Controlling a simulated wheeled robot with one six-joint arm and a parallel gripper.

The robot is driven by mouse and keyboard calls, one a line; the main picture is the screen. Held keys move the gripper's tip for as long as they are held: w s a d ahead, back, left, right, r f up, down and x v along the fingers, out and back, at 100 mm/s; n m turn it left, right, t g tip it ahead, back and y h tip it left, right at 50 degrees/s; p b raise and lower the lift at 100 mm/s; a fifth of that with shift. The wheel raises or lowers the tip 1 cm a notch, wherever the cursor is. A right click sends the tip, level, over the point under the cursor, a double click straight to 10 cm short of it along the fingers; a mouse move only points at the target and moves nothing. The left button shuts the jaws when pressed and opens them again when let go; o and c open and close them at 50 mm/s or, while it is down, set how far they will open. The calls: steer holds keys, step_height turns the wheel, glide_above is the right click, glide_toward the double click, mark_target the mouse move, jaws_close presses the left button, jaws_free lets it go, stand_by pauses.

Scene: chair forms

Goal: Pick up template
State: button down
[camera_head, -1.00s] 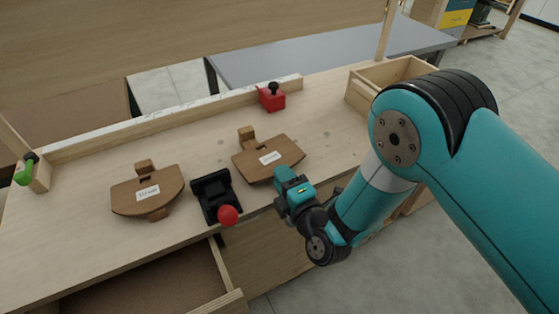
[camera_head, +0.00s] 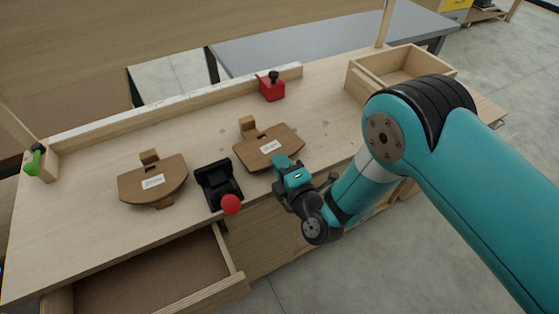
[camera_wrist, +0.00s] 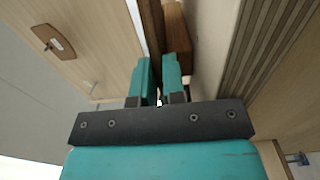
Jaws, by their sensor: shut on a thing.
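Two brown wooden templates with white labels lie on the workbench: the left template (camera_head: 140,192) and the right template (camera_head: 283,137). My gripper (camera_head: 284,163) is at the front edge of the right template. In the wrist view my gripper's teal fingers (camera_wrist: 160,78) are closed on a thin brown edge (camera_wrist: 151,28), which fits the right template. The fingertips' contact is hidden in the head view. I cannot tell whether the right template is clear of the bench.
A black clamp with a red knob (camera_head: 231,204) stands between the templates. A red block (camera_head: 272,87) sits by the back rail. An open wooden box (camera_head: 365,92) is at the right, a green-handled clamp (camera_head: 33,165) at the left. A drawer (camera_head: 205,293) is open below.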

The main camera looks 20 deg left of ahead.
steer(key=shift+r+p, duration=1.5)
steer(key=shift+p, duration=0.05)
steer(key=shift+f, duration=0.25)
steer(key=shift+s+d+b, duration=0.1)
steer(key=shift+s+b, duration=0.05)
steer(key=shift+b, duration=0.4)
steer(key=s+d+r, duration=0.5)
steer(key=s+d, duration=0.3)
steer(key=d, duration=0.2)
steer(key=shift+s+d, duration=0.25)
steer(key=shift+s, duration=0.15)
